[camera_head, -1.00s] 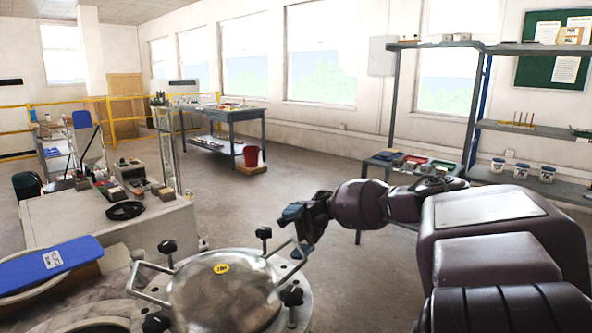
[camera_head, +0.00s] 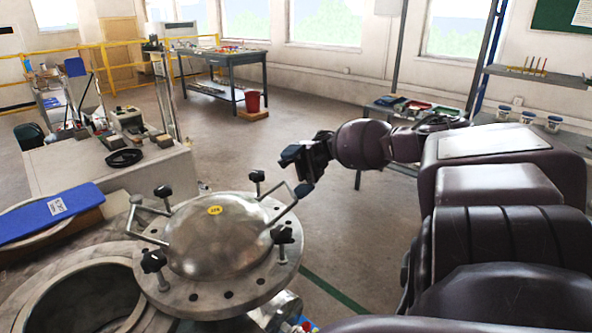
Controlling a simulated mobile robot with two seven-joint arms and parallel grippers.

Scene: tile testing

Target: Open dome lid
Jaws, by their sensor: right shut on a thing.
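The dome lid (camera_head: 217,238) is a shiny metal dome with a yellow sticker on top. It sits on a round metal flange (camera_head: 205,300) with holes and several black-knobbed clamps (camera_head: 163,192) around its rim. A bar handle stands on its left side (camera_head: 143,232) and another on its right side (camera_head: 284,207). My right gripper (camera_head: 303,188) is shut on the right bar handle at its upper outer end. The gripper's dark body partly hides the grip. My left gripper is not in view.
An open round vessel mouth (camera_head: 78,303) lies left of the dome. A blue pad (camera_head: 50,213) lies behind it. A grey bench (camera_head: 105,165) with equipment stands further back. A red bucket (camera_head: 252,101) stands by a far table. Open floor lies behind the dome.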

